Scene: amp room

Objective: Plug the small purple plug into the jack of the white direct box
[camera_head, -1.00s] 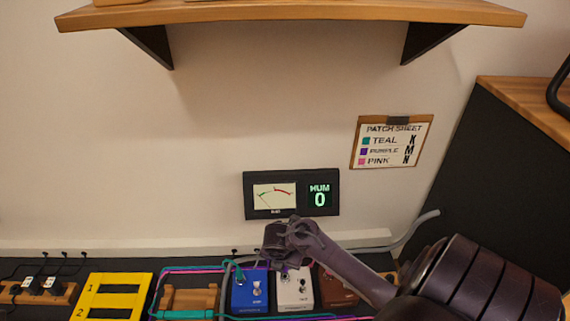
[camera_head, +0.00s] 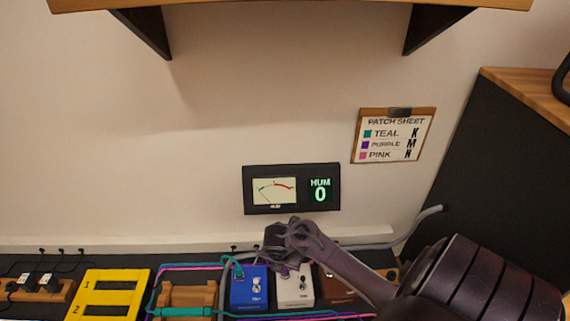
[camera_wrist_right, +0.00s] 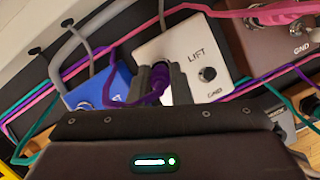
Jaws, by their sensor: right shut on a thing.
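The white direct box (camera_head: 296,291) stands in a row of boxes at the bottom of the head view. In the right wrist view the white box (camera_wrist_right: 205,50) shows the word LIFT and a round dark button. My right gripper (camera_wrist_right: 163,84) is shut on the small purple plug (camera_wrist_right: 159,78), at the white box's edge. The fingers hide the plug's tip and the jack, so I cannot tell whether it is inserted. In the head view my right gripper (camera_head: 284,262) is over the back of the white box. My left gripper is not in view.
A blue box (camera_head: 248,292) with a teal plug stands to the left, and a brown box (camera_head: 336,290) to the right. Teal, purple and pink cables run around them. A yellow numbered rack (camera_head: 110,296) is farther left. A wall meter (camera_head: 291,189) reads HUM 0.

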